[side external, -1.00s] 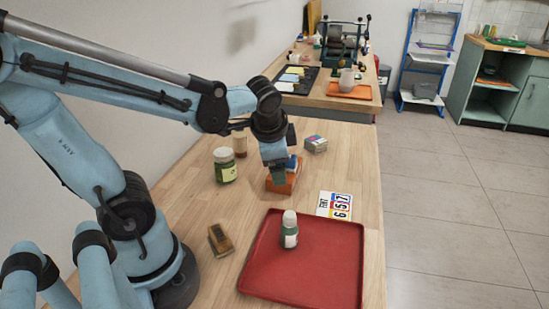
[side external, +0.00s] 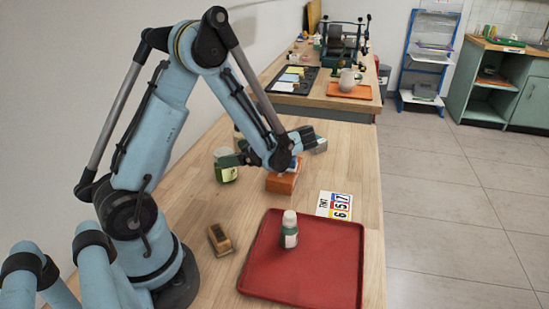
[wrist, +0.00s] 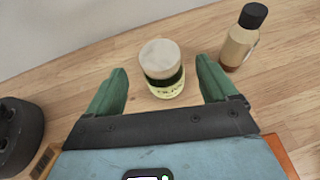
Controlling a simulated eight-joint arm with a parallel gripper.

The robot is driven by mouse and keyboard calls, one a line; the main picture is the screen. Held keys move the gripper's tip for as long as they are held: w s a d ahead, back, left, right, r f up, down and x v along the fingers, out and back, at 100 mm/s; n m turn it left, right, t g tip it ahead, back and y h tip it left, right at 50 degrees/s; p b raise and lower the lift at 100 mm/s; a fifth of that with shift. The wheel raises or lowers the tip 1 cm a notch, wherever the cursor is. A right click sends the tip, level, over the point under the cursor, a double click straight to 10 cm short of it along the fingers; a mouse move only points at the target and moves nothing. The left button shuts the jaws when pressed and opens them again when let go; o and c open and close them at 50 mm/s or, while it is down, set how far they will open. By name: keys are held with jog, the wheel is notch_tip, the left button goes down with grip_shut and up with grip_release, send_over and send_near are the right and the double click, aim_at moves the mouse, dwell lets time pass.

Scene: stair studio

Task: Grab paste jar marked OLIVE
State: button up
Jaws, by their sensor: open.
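The paste jar (side external: 226,170) is a green jar with a pale lid and a light label, upright on the wooden table. In the wrist view the jar (wrist: 162,72) stands between my two green fingers; its label is small and partly legible, seeming to read OLIVE. My gripper (wrist: 160,80) is open, with a finger on either side of the jar and gaps showing to both. In the side view my gripper (side external: 236,160) reaches left at the jar and hides part of it.
A brown bottle with a black cap (wrist: 240,42) stands close right of the jar. An orange block (side external: 283,182) lies under my wrist. A red tray (side external: 320,265) holds a small white-capped bottle (side external: 289,230).

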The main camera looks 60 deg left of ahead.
aim_at(226, 153)
jog(key=shift+x, duration=3.6)
jog(key=c, duration=1.3)
jog(key=shift+r, duration=0.15)
